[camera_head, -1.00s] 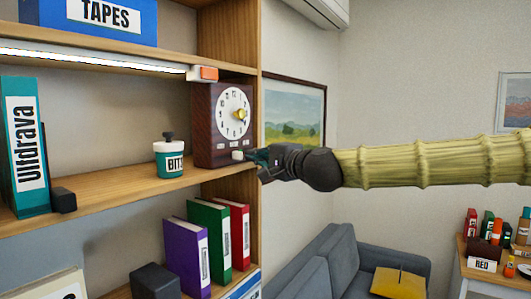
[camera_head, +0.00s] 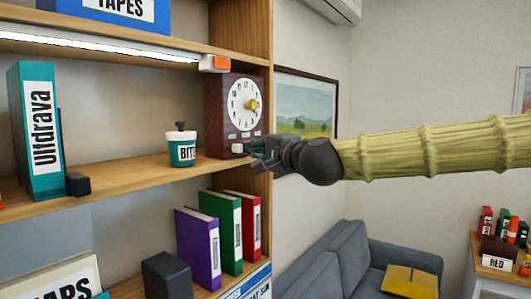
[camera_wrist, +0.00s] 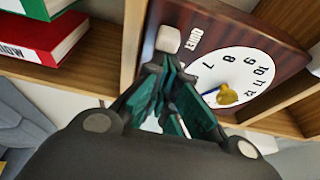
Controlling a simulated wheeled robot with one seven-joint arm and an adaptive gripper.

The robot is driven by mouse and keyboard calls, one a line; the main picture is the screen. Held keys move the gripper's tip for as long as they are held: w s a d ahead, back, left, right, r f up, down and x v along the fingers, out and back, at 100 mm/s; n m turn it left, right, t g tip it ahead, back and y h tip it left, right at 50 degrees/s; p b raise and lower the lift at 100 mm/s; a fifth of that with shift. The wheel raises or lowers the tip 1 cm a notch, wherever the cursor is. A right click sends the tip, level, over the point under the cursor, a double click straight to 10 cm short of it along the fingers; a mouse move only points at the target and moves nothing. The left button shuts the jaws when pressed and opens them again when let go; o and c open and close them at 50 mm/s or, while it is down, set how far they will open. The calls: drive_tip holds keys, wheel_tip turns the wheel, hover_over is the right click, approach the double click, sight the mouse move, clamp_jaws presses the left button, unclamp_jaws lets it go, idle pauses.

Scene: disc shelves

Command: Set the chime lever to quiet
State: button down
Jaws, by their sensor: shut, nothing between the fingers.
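The dark brown clock (camera_head: 214,118) stands at the right end of the middle shelf, with a white dial and a yellow knob. Its white chime lever (camera_head: 237,148) sticks out below the dial. In the wrist view the lever (camera_wrist: 168,38) sits just below the QUIET label (camera_wrist: 195,38) in the clock's own sense; whether it is at its stop I cannot tell. My gripper (camera_head: 258,160) is shut and empty, close to the lever on its right. In the wrist view the fingertips (camera_wrist: 163,65) are beside the lever; contact is unclear.
A teal-and-white BITS jar (camera_head: 181,150) stands left of the clock. An orange-and-white block (camera_head: 215,64) hangs at the shelf above. Binders (camera_head: 220,230) stand on the shelf below. The right shelf upright (camera_head: 258,35) is close to my gripper.

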drive_tip(key=shift+s+a+f, duration=0.1)
drive_tip(key=shift+s+a, duration=0.25)
drive_tip(key=shift+s, duration=0.15)
drive_tip(key=shift+s, duration=0.1)
